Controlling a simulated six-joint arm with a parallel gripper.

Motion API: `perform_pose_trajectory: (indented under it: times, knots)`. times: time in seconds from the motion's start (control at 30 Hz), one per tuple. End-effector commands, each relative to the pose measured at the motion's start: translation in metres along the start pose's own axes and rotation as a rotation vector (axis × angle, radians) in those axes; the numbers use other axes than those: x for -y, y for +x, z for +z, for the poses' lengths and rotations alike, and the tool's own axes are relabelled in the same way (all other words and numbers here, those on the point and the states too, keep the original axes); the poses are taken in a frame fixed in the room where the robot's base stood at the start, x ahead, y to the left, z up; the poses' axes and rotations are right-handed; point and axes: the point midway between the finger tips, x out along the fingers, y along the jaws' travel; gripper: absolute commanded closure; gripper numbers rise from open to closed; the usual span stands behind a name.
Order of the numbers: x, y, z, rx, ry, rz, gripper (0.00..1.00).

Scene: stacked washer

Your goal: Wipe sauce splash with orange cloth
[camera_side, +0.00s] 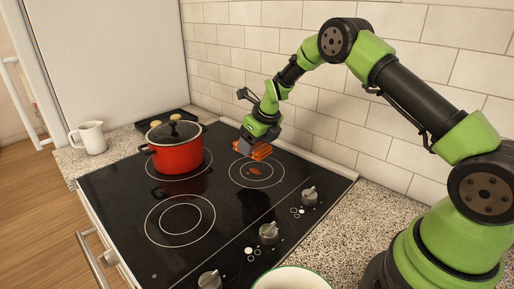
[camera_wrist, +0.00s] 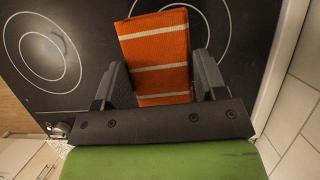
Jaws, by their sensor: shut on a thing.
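The orange cloth (camera_side: 261,151) is held at the end of my arm, over the back right burner of the black cooktop (camera_side: 216,218). In the wrist view the cloth (camera_wrist: 156,50) is a folded orange block with pale stripes. My gripper (camera_wrist: 165,80) is shut on it, with one dark finger on each side. In the side view my gripper (camera_side: 250,146) points down just above the burner. A reddish-brown sauce splash (camera_side: 256,171) lies on the glass inside the burner ring, just in front of the cloth. I cannot tell whether the cloth touches the glass.
A red pot (camera_side: 176,149) with a dark lid stands on the back left burner. Several knobs (camera_side: 269,233) line the front right of the cooktop. A white pitcher (camera_side: 91,138) and a dark tray (camera_side: 155,121) are on the far counter. The tiled wall (camera_side: 330,110) rises close behind.

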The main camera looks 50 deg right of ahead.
Motion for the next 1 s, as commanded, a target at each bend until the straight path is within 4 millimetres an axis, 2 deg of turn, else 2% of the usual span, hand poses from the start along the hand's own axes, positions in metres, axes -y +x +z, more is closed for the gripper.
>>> perform_pose_trajectory:
  times: [0.27, 1.0]
  knots:
    - [0.002, 0.006, 0.001, -0.001, 0.041, -0.015, 0.54]
    - [0.002, 0.066, -0.025, -0.002, 0.039, -0.014, 0.54]
